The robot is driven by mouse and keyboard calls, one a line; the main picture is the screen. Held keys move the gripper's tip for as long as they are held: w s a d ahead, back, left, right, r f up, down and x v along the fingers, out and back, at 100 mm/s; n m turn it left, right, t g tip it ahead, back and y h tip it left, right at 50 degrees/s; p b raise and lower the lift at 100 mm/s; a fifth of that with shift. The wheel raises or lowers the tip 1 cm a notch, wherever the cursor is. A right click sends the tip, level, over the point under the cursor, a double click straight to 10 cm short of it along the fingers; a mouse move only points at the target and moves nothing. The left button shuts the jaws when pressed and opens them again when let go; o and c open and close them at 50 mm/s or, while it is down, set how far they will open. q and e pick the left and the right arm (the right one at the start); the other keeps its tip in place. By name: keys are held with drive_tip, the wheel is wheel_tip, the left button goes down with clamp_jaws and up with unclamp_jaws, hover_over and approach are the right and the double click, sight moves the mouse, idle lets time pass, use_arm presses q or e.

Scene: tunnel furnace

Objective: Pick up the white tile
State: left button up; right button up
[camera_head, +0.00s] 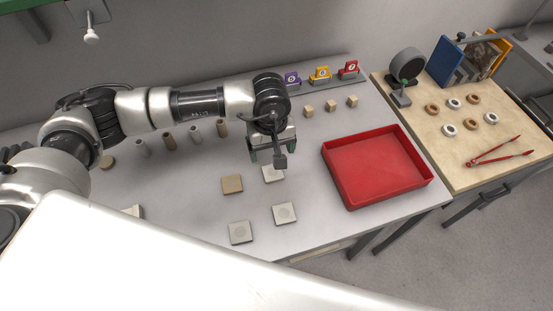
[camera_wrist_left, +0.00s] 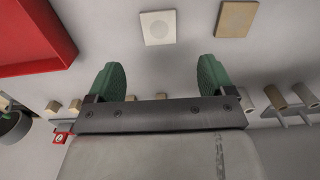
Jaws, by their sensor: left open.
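A white square tile (camera_head: 272,174) lies flat on the grey table, partly hidden under my left gripper (camera_head: 272,156) in the head view. In the left wrist view this white tile (camera_wrist_left: 158,27) has a faint round mark and lies ahead of the fingertips, between their lines. My left gripper (camera_wrist_left: 160,78) is open and empty, its green fingers apart above the table and not touching the tile. A tan tile (camera_head: 232,184) lies beside it and also shows in the wrist view (camera_wrist_left: 236,19). Two more pale tiles lie nearer, one whitish (camera_head: 284,213), one greyer (camera_head: 240,232). My right gripper is not in view.
A red tray (camera_head: 378,168) stands to the right on the table. Small tan cubes (camera_head: 331,104) and numbered tags (camera_head: 320,75) sit behind. Upright cylinders (camera_head: 195,135) stand back left. A wooden table (camera_head: 470,140) at right holds rings, red tongs (camera_head: 498,152) and books.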

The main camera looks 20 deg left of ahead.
sight(273, 172)
use_arm(q)
drive_tip(key=shift+s+f+p, duration=0.15)
drive_tip(key=shift+s+f, duration=0.05)
drive_tip(key=shift+f, duration=0.4)
drive_tip(key=shift+s+f+p, duration=0.15)
drive_tip(key=shift+f, duration=0.8)
wheel_tip(273, 172, down, 5)
drive_tip(key=shift+w+d+p, duration=0.15)
drive_tip(key=shift+p, duration=1.1)
drive_tip(key=shift+f, duration=0.25)
drive_tip(key=shift+c, duration=0.6)
drive_tip(key=c, duration=0.9)
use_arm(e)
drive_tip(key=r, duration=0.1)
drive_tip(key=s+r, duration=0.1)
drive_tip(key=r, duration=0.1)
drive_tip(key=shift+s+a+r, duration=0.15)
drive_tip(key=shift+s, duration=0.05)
